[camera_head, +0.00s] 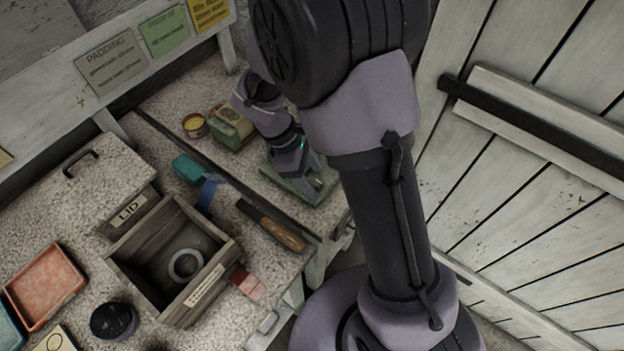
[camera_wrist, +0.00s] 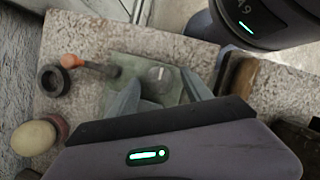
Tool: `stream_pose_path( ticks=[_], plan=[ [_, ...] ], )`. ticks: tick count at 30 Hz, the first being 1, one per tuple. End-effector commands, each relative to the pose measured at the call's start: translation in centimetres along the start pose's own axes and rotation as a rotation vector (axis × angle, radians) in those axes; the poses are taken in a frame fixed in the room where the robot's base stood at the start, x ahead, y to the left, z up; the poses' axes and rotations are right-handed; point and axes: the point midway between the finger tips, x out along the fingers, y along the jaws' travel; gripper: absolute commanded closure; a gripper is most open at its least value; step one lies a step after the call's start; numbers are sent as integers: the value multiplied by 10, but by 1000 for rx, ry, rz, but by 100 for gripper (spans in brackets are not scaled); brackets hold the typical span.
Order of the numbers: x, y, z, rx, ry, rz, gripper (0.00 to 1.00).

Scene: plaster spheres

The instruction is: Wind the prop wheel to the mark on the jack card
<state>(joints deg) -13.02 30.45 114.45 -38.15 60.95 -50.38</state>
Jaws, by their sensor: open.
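My gripper (camera_wrist: 160,92) is open, its two grey fingers apart and pointing down over a grey-green plate (camera_wrist: 146,60). A small round grey piece (camera_wrist: 158,76) stands on the plate between the fingertips; I cannot tell if it is the prop wheel. A dark rod with an orange knob (camera_wrist: 71,61) reaches left from the plate. In the head view, the gripper (camera_head: 290,170) hangs over the same green base (camera_head: 318,188), hiding part of it. Grey, green and yellow cards hang on the back board; the green card (camera_head: 164,32) is too small to read, and no mark is legible.
A black ring (camera_wrist: 53,81) and a pale ball (camera_wrist: 34,137) lie left of the plate in the wrist view. An open wooden box (camera_head: 150,262) holds a grey ring (camera_head: 186,265). A wooden-handled tool (camera_head: 280,231) lies near the bench edge. A green box (camera_head: 231,128) stands behind.

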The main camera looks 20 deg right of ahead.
Motion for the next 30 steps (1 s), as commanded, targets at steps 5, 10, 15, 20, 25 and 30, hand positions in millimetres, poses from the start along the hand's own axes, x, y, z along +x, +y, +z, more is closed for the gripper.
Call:
stream_pose_path(
  ticks=[5, 10, 15, 20, 25, 30],
  plan=[
    [1, 0, 0, 1, 0, 0, 42],
    [1, 0, 0, 1, 0, 0, 58],
    [1, 0, 0, 1, 0, 0, 91],
    [1, 0, 0, 3, 0, -1, 100],
    [0, 1, 1, 30, 0, -12, 100],
    [-1, 1, 2, 110, -1, -47, 100]
  ],
)
